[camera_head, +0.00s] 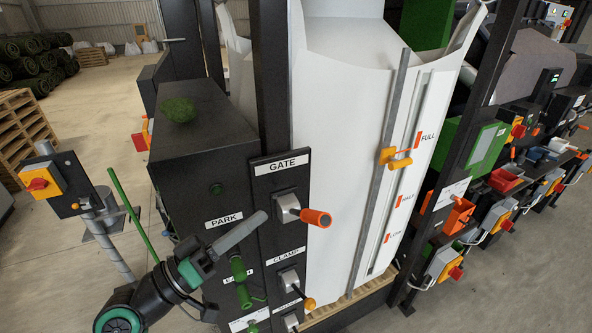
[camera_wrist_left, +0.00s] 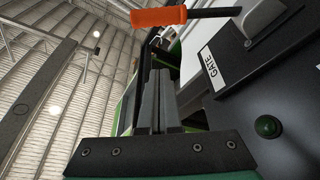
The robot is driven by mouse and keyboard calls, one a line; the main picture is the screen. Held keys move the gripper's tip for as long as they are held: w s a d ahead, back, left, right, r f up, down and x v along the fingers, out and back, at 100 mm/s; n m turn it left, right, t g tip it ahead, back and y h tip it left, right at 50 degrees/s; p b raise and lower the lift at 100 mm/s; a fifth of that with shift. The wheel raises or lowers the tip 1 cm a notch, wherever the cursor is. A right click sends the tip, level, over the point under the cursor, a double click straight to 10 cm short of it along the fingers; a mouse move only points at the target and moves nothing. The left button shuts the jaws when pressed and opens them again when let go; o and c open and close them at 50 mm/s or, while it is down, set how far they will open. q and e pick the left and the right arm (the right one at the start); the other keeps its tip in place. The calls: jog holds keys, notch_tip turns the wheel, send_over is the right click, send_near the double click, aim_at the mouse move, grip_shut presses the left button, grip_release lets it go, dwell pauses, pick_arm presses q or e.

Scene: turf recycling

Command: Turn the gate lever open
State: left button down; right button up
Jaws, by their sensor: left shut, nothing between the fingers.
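The gate lever has an orange grip (camera_head: 316,217) on a grey metal mount (camera_head: 287,207), under the white GATE label (camera_head: 282,164) on a black panel. In the head view its grip points right, toward the white bag. My left gripper (camera_head: 262,217) is shut and empty, to the left of the lever mount and apart from the grip. In the left wrist view the closed fingers (camera_wrist_left: 157,78) point up toward the orange grip (camera_wrist_left: 158,17), with a gap between. The lever's dark rod (camera_wrist_left: 213,12) runs right to its mount. My right gripper is in neither view.
Below is the CLAMP lever (camera_head: 290,279) with an orange knob. A black box (camera_head: 195,150) marked PARK stands left of the panel, with green handles low on its front. The large white bag (camera_head: 340,130) is close behind the lever. Open floor lies to the left.

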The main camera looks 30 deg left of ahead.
pick_arm(q)
notch_tip(320, 180, up, 3)
jog(key=p, duration=0.2)
send_over(303, 212)
jog(key=s+a, duration=0.1)
jog(key=s, duration=0.1)
jog(key=f, duration=0.1)
jog(key=d+f, duration=0.1)
jog(key=d+f+p, duration=0.1)
jog(key=shift+s+f, duration=0.25)
jog(key=shift+s, duration=0.05)
jog(key=shift+d+f, duration=0.1)
